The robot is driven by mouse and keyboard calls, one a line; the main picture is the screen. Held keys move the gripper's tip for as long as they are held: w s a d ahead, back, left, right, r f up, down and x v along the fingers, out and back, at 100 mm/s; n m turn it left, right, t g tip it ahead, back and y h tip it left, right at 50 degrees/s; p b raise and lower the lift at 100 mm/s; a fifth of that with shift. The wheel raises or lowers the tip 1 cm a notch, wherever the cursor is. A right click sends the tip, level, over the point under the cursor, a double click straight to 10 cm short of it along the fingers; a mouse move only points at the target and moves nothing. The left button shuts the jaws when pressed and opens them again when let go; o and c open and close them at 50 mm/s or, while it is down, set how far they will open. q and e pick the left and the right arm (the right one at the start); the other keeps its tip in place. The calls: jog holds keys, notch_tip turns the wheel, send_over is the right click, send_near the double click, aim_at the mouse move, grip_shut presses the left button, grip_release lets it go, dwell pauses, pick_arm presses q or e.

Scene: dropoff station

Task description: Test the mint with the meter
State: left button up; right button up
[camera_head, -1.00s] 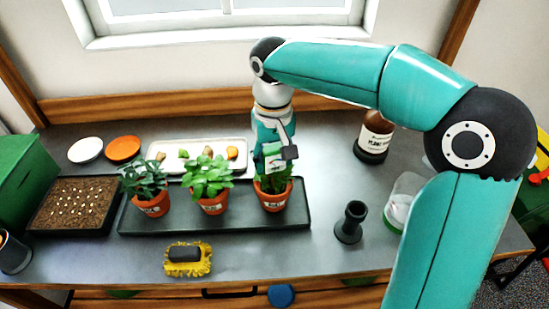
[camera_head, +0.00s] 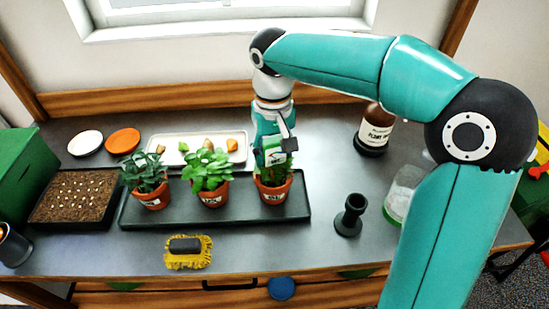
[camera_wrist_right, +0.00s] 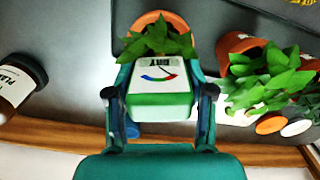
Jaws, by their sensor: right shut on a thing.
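My right gripper (camera_head: 273,148) points down over the rightmost potted plant (camera_head: 273,194) on the black tray (camera_head: 240,212). It is shut on a green and white meter (camera_head: 274,157), held just above or among the leaves. In the right wrist view, the gripper's fingers (camera_wrist_right: 160,105) flank the meter (camera_wrist_right: 160,98), whose face has a coloured arc and the word "DRY". The plant's pot (camera_wrist_right: 152,18) and leaves show right beyond it. Any probe and its contact with the soil are hidden. The pot labels are too small to read surely. My left gripper is out of view.
Two more potted plants (camera_head: 212,195) (camera_head: 152,196) stand left on the tray. A white tray (camera_head: 236,140) lies behind. A dark holder (camera_head: 349,215), brown bottle (camera_head: 374,130) and clear container (camera_head: 400,195) stand right. A yellow brush (camera_head: 188,262) lies in front; a seed tray (camera_head: 75,222) is left.

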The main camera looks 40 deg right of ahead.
aim_at(273, 140)
jog(key=shift+r, duration=0.1)
dwell(0.7)
jog(key=shift+r+p, duration=3.35)
jog(key=shift+r, duration=0.1)
